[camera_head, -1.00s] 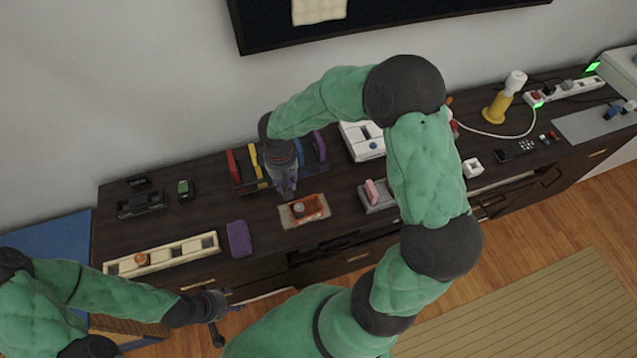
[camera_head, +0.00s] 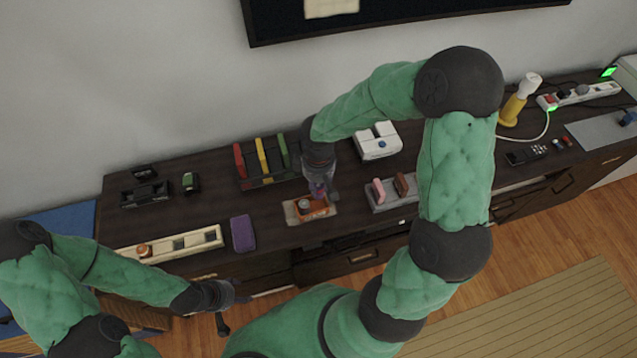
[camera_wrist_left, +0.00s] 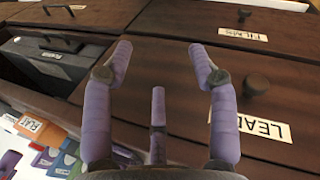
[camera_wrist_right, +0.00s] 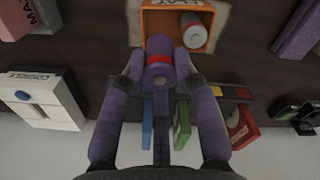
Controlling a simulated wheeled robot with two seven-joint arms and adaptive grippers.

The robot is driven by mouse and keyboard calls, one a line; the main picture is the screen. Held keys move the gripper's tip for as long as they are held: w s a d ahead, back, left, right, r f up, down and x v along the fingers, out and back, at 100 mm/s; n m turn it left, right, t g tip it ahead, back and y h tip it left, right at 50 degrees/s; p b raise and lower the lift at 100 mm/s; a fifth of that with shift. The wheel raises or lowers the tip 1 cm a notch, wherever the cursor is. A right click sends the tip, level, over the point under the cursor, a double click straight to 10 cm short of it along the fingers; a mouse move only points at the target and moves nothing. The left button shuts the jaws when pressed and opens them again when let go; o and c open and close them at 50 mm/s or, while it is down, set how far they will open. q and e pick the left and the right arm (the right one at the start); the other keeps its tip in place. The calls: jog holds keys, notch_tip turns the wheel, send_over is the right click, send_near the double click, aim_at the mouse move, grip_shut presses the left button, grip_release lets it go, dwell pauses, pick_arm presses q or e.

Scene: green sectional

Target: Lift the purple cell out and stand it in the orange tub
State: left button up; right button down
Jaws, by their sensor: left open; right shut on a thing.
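My right gripper (camera_wrist_right: 160,85) is shut on the purple cell (camera_wrist_right: 160,72), which has a red band. In the head view, the right gripper (camera_head: 320,190) is just above the back side of the orange tub (camera_head: 300,214). In the right wrist view, the cell overlaps the lower rim of the orange tub (camera_wrist_right: 149,22); I cannot tell whether its end is inside.
A rack (camera_head: 262,178) with red, yellow and green upright pieces stands behind the tub. A white device (camera_head: 377,142) and a grey holder with a pink block (camera_head: 378,188) are to the right. A purple block (camera_head: 243,233) and a cream tray (camera_head: 208,238) lie left.

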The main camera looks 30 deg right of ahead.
aim_at(318, 197)
jog(key=shift+f+b, duration=2.85)
jog(key=shift+f, duration=0.75)
jog(key=c, duration=0.8)
grip_release()
jog(key=shift+c, duration=0.2)
jog(key=shift+r, duration=0.1)
notch_tip(318, 197, up, 12)
jog(key=shift+f, duration=0.1)
